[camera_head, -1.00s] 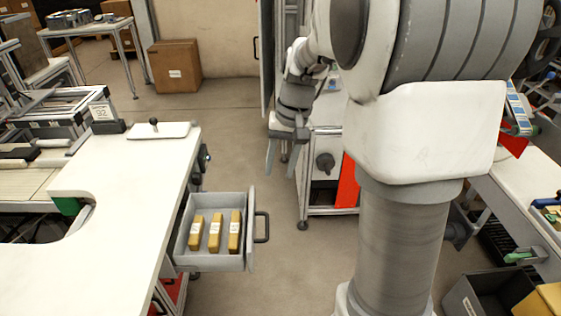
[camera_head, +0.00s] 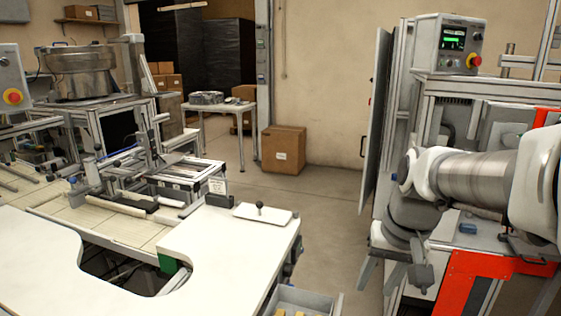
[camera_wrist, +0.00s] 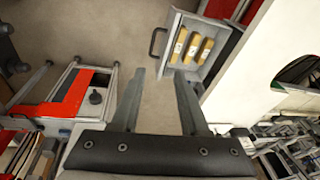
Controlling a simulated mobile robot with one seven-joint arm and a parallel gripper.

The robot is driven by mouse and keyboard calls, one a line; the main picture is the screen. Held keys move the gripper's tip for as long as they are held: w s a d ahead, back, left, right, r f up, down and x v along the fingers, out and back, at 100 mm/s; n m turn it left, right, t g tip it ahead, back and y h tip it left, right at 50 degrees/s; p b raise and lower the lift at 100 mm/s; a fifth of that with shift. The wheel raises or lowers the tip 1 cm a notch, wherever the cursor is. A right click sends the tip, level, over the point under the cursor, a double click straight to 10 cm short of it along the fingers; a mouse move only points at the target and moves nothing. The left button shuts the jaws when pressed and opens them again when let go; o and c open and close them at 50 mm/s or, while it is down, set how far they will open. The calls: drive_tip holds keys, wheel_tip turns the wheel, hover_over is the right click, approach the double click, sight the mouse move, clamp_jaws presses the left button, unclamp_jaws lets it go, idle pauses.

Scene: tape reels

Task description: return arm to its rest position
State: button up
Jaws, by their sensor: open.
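My gripper (camera_head: 381,274) is at the right in the head view, hanging at the end of my arm with its fingers pointing down. In the wrist view my gripper (camera_wrist: 160,85) shows two fingers spread apart with nothing between them but the floor beyond. It is open and empty. My arm reaches in from the right edge of the head view, in front of the machine frame.
A machine with a red-orange frame (camera_head: 462,270) stands behind my arm. A cardboard box (camera_head: 284,150) sits on the floor.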

drive_tip(key=s+a+r+n+t+h+p, duration=0.1)
drive_tip(key=s+a+r+n+t+p, duration=0.1)
drive_tip(key=s, duration=0.9)
wheel_tip(320, 180, up, 2)
drive_tip(key=shift+s+a+r+t, duration=0.15)
drive_tip(key=shift+s+a+t, duration=0.2)
drive_tip(key=shift+a+t, duration=0.25)
drive_tip(key=shift+w+n, duration=0.15)
drive_tip(key=shift+n, duration=0.15)
